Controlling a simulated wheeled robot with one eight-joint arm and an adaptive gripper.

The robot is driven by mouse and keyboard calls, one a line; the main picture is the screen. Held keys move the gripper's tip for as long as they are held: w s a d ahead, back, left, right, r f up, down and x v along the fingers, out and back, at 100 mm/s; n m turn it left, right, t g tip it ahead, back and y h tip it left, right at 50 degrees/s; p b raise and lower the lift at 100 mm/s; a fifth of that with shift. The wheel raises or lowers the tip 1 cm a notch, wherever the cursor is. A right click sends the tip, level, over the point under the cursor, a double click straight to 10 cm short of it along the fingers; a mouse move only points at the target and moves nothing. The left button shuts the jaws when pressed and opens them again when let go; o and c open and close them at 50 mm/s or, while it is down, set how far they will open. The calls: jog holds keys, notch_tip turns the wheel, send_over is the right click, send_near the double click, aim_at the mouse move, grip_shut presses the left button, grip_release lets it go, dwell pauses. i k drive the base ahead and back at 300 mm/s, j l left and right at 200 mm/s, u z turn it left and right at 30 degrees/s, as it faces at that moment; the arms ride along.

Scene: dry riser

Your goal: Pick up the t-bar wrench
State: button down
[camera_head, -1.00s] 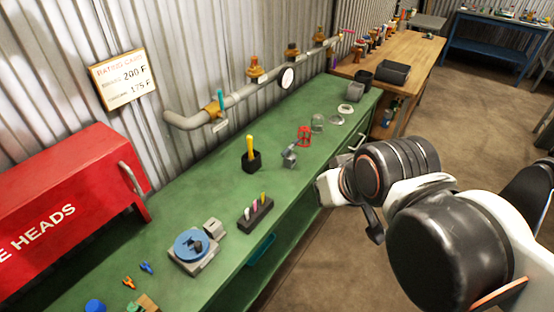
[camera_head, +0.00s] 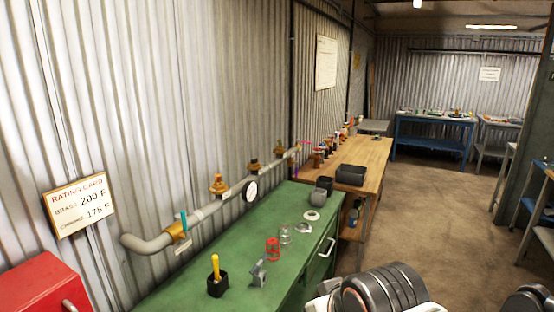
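I cannot pick out a t-bar wrench for certain in the head view. A yellow-handled tool (camera_head: 215,266) stands upright in a small black holder (camera_head: 218,286) on the green bench (camera_head: 180,285); its lower end is hidden, so I cannot tell what it is. My arm shows only at the bottom edge, right of the bench, as a dark ringed joint and pale links. My gripper's fingers do not show.
A grey fitting (camera_head: 259,272), a red cage-like part (camera_head: 273,249) and a pale ring (camera_head: 311,215) lie on the bench. A pipe (camera_head: 210,211) with brass valves runs along the wall. A wooden bench (camera_head: 362,158) stands beyond. The floor (camera_head: 430,210) to the right is open.

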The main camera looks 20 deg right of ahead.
aim_at(259, 275)
jog(key=i+j+z, duration=0.15)
jog(key=i, duration=0.35)
jog(key=i+j+z, duration=0.15)
jog(key=i+j, duration=0.25)
